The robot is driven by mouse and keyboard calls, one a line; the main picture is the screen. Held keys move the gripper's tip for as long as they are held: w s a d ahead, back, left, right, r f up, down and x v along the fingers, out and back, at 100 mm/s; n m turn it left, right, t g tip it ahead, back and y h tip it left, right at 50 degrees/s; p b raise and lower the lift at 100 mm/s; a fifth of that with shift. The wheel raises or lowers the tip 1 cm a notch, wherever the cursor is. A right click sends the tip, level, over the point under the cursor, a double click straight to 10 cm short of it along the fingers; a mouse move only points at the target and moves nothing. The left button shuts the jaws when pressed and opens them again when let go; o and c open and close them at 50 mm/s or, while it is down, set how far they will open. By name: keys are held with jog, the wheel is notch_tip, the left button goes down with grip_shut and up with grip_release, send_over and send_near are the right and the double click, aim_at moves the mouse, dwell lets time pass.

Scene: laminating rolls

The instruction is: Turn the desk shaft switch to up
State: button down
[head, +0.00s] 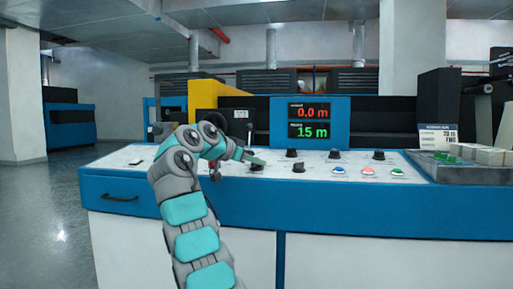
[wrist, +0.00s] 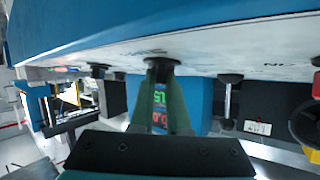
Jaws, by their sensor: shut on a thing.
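The blue and white control desk (head: 180,184) carries several black rotary knobs on its sloped white top. My gripper (head: 257,162) reaches over the desk from the left and is at the knob (head: 256,168) left of the middle. In the wrist view, my gripper's two green fingers (wrist: 162,80) are shut on a black knob (wrist: 162,61) at the panel. The fingers hide much of this knob, and I cannot tell which way it points. The label by it is too small to read, so I cannot confirm that it is the shaft switch.
Another black knob (head: 298,168) stands close to the right of my gripper. Blue, red (head: 368,171) and green push buttons lie further right. A display (head: 309,120) reads 0.0 m and 15 m.

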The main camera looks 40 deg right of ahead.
jog(key=shift+m+g+p, duration=0.6)
jog(key=shift+g+p, duration=0.1)
jog(key=shift+p, duration=0.4)
jog(key=shift+f+m+p, duration=0.2)
jog(key=shift+m+p, duration=0.1)
jog(key=c, duration=0.9)
grip_release()
jog(key=shift+d, duration=0.1)
jog(key=shift+r, duration=0.1)
jog(key=shift+a+r, duration=0.25)
jog(key=shift+a, duration=0.3)
jog(key=p+v, duration=0.1)
jog(key=v, duration=0.5)
jog(key=shift+w+a+r, duration=0.15)
jog(key=shift+a, duration=0.15)
